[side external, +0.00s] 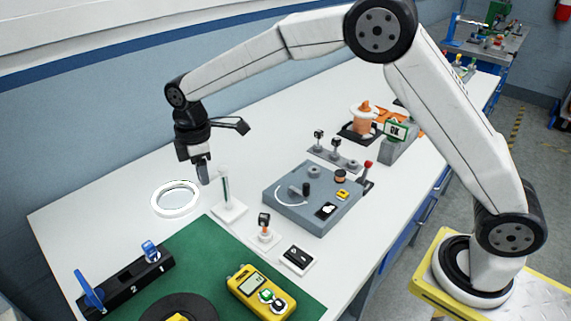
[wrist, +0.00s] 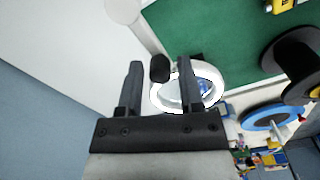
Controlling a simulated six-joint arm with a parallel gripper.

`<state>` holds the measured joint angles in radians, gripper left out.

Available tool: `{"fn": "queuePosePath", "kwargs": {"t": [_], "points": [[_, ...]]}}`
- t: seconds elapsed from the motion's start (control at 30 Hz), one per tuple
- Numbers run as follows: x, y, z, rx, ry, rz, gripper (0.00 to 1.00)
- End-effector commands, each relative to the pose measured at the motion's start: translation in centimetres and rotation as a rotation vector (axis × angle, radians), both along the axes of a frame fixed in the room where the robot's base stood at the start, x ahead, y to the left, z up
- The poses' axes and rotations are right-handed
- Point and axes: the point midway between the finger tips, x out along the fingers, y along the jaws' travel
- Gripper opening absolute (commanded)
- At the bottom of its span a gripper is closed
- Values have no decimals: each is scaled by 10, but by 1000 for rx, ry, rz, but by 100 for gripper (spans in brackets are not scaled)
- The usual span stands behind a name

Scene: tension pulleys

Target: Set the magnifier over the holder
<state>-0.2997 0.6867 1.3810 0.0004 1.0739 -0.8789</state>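The magnifier (side external: 163,211), a white ring with a clear lens, is at the left of the white table in the side view. Its ring also shows beside the right finger in the wrist view (wrist: 216,98). My gripper (side external: 204,178) points down just right of the ring. In the wrist view my gripper (wrist: 160,68) has its fingers apart. A black piece (wrist: 160,69), possibly the magnifier's handle, shows between them with gaps on both sides. The holder (side external: 227,190), apparently the white upright post on a square base, stands right of my gripper. It also shows in the wrist view (wrist: 150,32).
A green mat (side external: 205,255) carries a yellow meter (side external: 262,292) and a black rack (side external: 125,285) with blue tools. A grey pulley box (side external: 312,205) stands right of the holder. A small white base with a black-topped knob (side external: 264,225) is in front.

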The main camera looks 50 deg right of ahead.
Motion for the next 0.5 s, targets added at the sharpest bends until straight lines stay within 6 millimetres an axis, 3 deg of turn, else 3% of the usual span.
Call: {"fn": "queuePosePath", "kwargs": {"t": [0.03, 0.1, 0.13, 0.5], "points": [[0, 0, 0, 0, 0, 0, 28], [0, 0, 0, 0, 0, 0, 5], [0, 0, 0, 0, 0, 0, 0], [0, 0, 1, 0, 0, 0, 0]]}}
